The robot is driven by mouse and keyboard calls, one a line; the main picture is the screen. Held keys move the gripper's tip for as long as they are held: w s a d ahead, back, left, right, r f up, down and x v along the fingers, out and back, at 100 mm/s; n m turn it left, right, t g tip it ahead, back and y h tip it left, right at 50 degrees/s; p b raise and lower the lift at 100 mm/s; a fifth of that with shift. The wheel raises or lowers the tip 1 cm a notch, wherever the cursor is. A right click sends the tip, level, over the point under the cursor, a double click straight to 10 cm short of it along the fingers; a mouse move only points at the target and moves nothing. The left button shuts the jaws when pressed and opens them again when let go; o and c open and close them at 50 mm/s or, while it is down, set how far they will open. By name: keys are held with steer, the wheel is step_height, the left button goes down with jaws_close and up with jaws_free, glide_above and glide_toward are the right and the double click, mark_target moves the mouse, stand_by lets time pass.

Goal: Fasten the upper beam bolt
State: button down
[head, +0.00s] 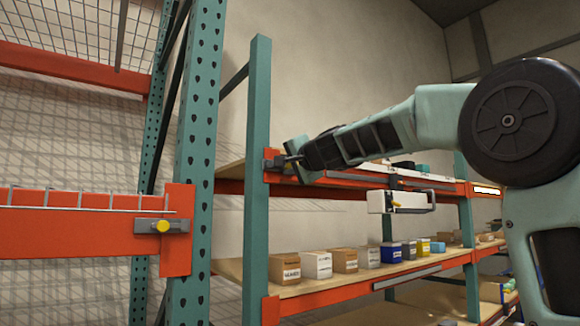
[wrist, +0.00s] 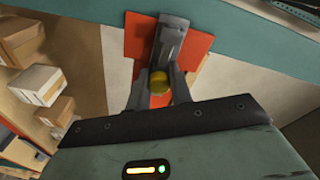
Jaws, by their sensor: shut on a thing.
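In the wrist view, a yellow bolt head (wrist: 158,82) sits between the two dark fingers of my gripper (wrist: 160,90), which is shut on it. A grey metal lock piece (wrist: 173,38) extends from the bolt, in front of an orange beam end plate (wrist: 138,38). In the head view, my gripper (head: 290,159) is at the left end of the upper orange beam (head: 345,180), against the teal upright (head: 257,200). The bolt is mostly hidden there by my gripper. Whether the bolt's shank is seated cannot be seen.
Another yellow bolt (head: 162,226) in a grey lock piece is on the near-left orange beam (head: 70,233). Cardboard boxes (head: 285,268) and small containers stand on the shelf below my arm. A white box-like device (head: 397,201) hangs under the upper beam.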

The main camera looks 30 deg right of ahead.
steer(key=shift+a, duration=0.2)
steer(key=c, duration=1.5)
jaws_free()
steer(key=shift+a, duration=0.1)
steer(key=shift+s+a+b, duration=0.15)
steer(key=shift+s+b, duration=2.05)
steer(key=shift+s, duration=0.7)
steer(key=shift+s+a+b, duration=0.2)
steer(key=shift+s+b, duration=1.95)
steer(key=shift+s, duration=0.75)
steer(key=shift+s+a+b, duration=0.15)
steer(key=shift+s+b, duration=2.05)
steer(key=shift+s, duration=0.7)
